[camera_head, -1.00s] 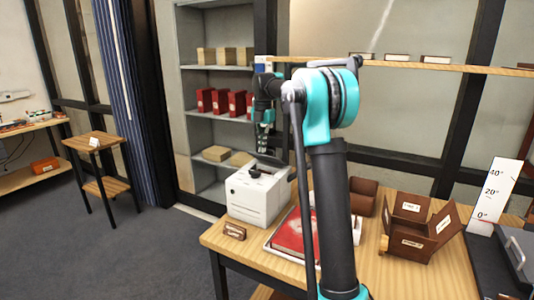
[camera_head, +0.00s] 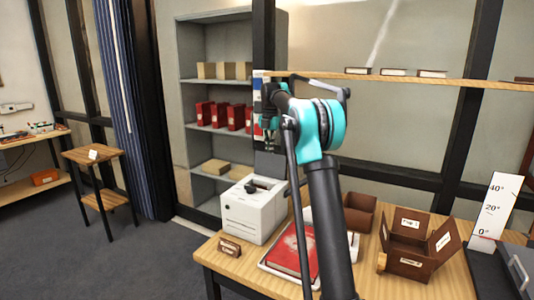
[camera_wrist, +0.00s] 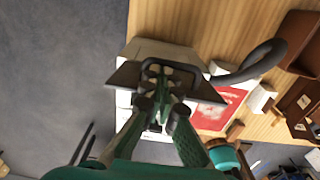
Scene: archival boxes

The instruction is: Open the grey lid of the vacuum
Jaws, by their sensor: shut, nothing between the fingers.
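The vacuum is a white box (camera_head: 253,210) at the left end of the wooden table, with black parts on its top. Its grey lid (camera_head: 270,165) stands raised, roughly upright, at the back of the box. My gripper (camera_head: 270,140) is just above the lid, pointing down. In the wrist view my gripper (camera_wrist: 168,76) is shut and empty, its fingers over a dark grey plate that looks like the lid (camera_wrist: 207,91). The white box (camera_wrist: 185,55) is partly hidden behind them. Whether the fingertips touch the lid I cannot tell.
A red book (camera_head: 290,250) lies on a white tray right of the vacuum. Brown boxes (camera_head: 410,245) stand farther right. A small brown label block (camera_head: 229,248) sits at the front edge. Grey shelves (camera_head: 215,75) and a dark post stand behind.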

